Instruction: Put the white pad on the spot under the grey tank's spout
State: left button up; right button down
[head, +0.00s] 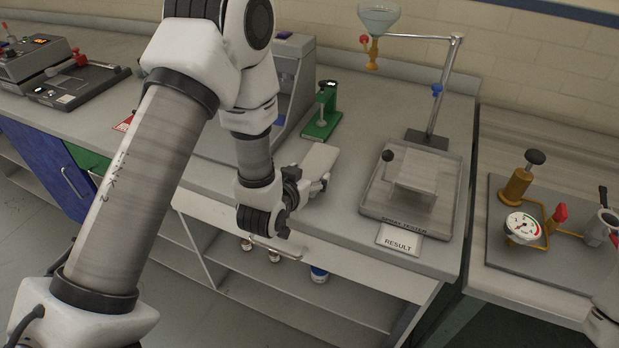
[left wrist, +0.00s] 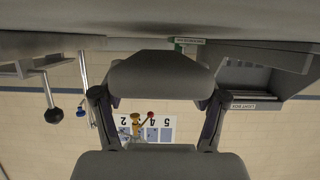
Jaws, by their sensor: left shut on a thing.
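A pale, flat pad-like block (head: 319,158), likely the white pad, shows at the bench's front part, just beyond my left gripper. My right gripper is out of view.
A spray tester (head: 375,195) with a tilted plate stands right of the pad, a RESULT card (head: 398,241) before it. A glass funnel (head: 378,20) hangs above. A green stand (head: 323,115) and a grey machine (head: 293,65) are behind. A gauge panel (head: 545,262) is at right.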

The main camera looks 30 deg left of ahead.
pick_arm(q)
jog(key=shift+w+f, duration=0.25)
jog(key=shift+f, duration=0.95)
jog(key=shift+s+r, duration=0.15)
jog(key=shift+s, duration=0.1)
jog(key=o, duration=0.9)
jog(key=shift+w+f, duration=0.15)
jog(key=shift+f, duration=0.1)
jog(key=shift+o, duration=0.2)
jog(key=shift+r, duration=0.1)
